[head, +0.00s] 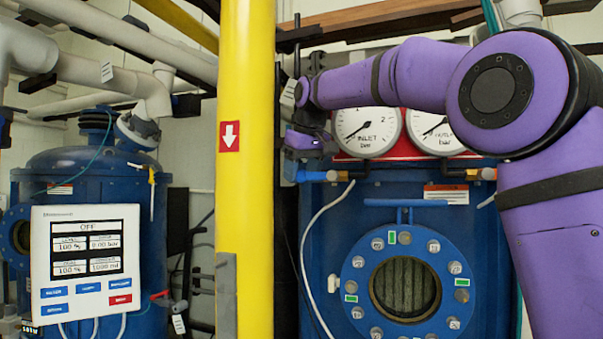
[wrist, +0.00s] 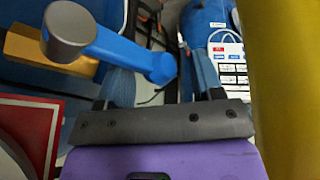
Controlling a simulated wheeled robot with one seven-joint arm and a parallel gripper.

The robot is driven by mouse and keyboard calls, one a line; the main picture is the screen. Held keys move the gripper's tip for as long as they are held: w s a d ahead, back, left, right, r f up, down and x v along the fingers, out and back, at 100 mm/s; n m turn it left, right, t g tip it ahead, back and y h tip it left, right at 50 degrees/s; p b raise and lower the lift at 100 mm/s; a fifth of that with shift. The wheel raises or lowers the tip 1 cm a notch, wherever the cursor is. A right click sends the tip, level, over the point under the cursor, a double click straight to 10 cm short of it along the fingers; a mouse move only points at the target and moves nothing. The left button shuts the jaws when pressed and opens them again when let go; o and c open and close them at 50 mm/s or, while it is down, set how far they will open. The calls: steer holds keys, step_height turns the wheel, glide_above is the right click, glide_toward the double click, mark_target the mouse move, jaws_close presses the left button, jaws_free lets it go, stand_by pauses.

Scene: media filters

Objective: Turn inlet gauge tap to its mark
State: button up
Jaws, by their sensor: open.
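The inlet gauge (head: 366,130) is a white dial marked INLET bar on a red panel. The inlet gauge tap (head: 315,175) sits below and left of it, with a blue lever beside an orange-brass fitting. In the wrist view the tap (wrist: 115,50) shows a grey hub at upper left and a blue lever whose rounded end lies between my fingers. My gripper (head: 306,158) is open around the lever end; the wrist view also shows its fingers (wrist: 162,75). I cannot tell whether they touch the lever. The tap's mark is not discernible.
A yellow pipe (head: 246,200) stands close left of my gripper and fills the right of the wrist view. The outlet gauge (head: 435,130) is to the right, partly behind my arm. A blue filter vessel (head: 340,250) stands below. A control panel (head: 86,265) is at left.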

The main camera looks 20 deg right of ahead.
steer(key=shift+f, duration=0.2)
steer(key=shift+w, duration=0.1)
steer(key=c, duration=1.1)
steer(key=shift+a+f+g+h, duration=0.1)
steer(key=shift+f+g+h, duration=0.2)
steer(key=shift+f+h, duration=0.15)
steer(key=shift+f+n+g+h, duration=0.3)
steer(key=shift+f+g+h, duration=0.35)
steer(key=shift+h, duration=0.1)
jaws_close()
steer(key=o, duration=0.9)
jaws_free()
steer(key=shift+c, duration=0.2)
steer(key=shift+o, duration=1.2)
steer(key=shift+a, duration=0.1)
steer(key=shift+r, duration=0.1)
